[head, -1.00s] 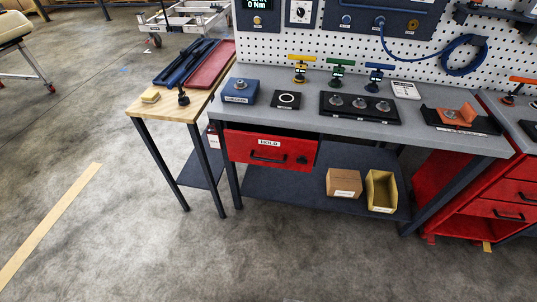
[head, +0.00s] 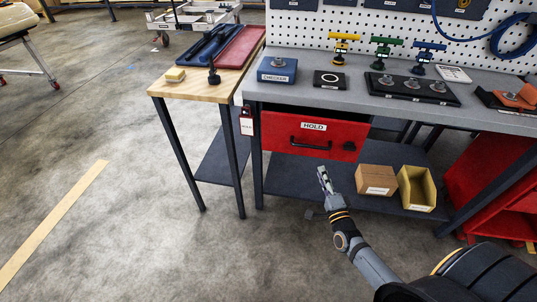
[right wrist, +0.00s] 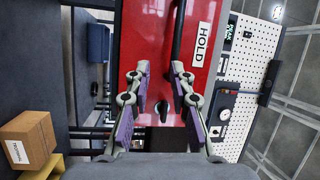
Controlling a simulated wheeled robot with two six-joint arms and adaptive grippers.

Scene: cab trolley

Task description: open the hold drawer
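The red hold drawer (head: 285,130) is under the left part of the grey workbench top and looks shut. Its front has a white HOLD label (head: 314,126), a black bar handle (head: 310,144) and a dark knob (head: 349,146). My right gripper (head: 323,176) is in front of and below the drawer in the head view, apart from the handle. In the right wrist view, its two fingers (right wrist: 160,68) are spread with nothing between them, facing the red front (right wrist: 143,35). The handle (right wrist: 178,32) and knob (right wrist: 163,108) show there. My left gripper is out of view.
A cardboard box (head: 376,180) and a yellow bin (head: 417,188) stand on the lower shelf (head: 290,176), right of my right gripper. A wooden side table (head: 205,85) adjoins the bench at left.

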